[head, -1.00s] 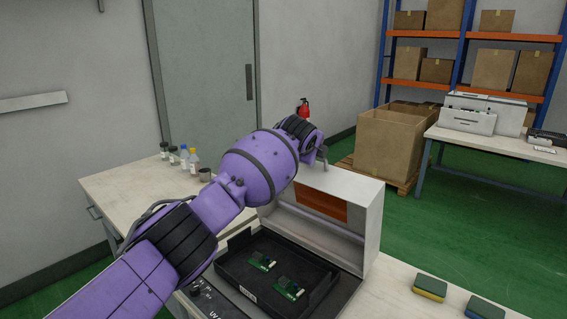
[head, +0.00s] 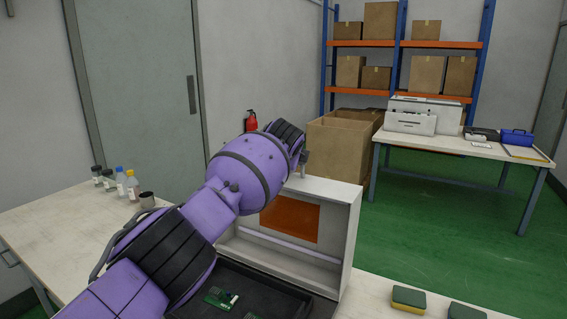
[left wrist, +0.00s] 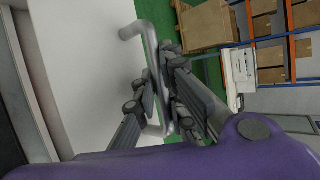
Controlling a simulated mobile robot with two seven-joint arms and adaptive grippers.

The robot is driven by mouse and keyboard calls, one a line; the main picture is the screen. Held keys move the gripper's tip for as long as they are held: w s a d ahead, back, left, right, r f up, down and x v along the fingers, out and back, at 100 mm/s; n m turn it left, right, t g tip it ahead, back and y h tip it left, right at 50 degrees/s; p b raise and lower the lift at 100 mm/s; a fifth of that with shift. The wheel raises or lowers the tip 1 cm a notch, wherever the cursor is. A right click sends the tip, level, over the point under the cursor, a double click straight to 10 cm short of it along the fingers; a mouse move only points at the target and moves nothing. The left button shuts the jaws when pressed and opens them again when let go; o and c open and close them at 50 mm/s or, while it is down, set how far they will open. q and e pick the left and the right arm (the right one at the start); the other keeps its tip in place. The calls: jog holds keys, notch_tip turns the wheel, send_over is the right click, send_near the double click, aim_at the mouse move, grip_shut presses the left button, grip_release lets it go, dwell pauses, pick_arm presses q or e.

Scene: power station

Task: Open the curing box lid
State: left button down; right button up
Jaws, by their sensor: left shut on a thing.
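The curing box lid (head: 342,232) stands raised and upright at the back of the box, its inner side with an orange window (head: 290,219) facing me. A black tray (head: 262,285) with green circuit boards (head: 219,298) lies in the open box below. My left arm reaches over the lid; its gripper (head: 302,165) is at the lid's top edge, mostly hidden by the wrist. In the left wrist view my left gripper (left wrist: 163,95) is shut on the grey bar handle (left wrist: 151,48) of the pale lid. My right gripper is not in view.
Bottles (head: 121,182) and a dark cup (head: 147,200) stand on the bench at left. Two sponges (head: 408,299) lie at the front right. Cardboard boxes (head: 338,150) stand behind the lid. A second table (head: 460,153) with a printer is at the back right.

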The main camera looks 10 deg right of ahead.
pick_arm(q)
jog(key=shift+f, duration=0.1)
jog(key=c, duration=1.9)
grip_release()
jog(key=shift+o, duration=0.4)
jog(key=shift+s, duration=0.1)
jog(key=v, duration=1.2)
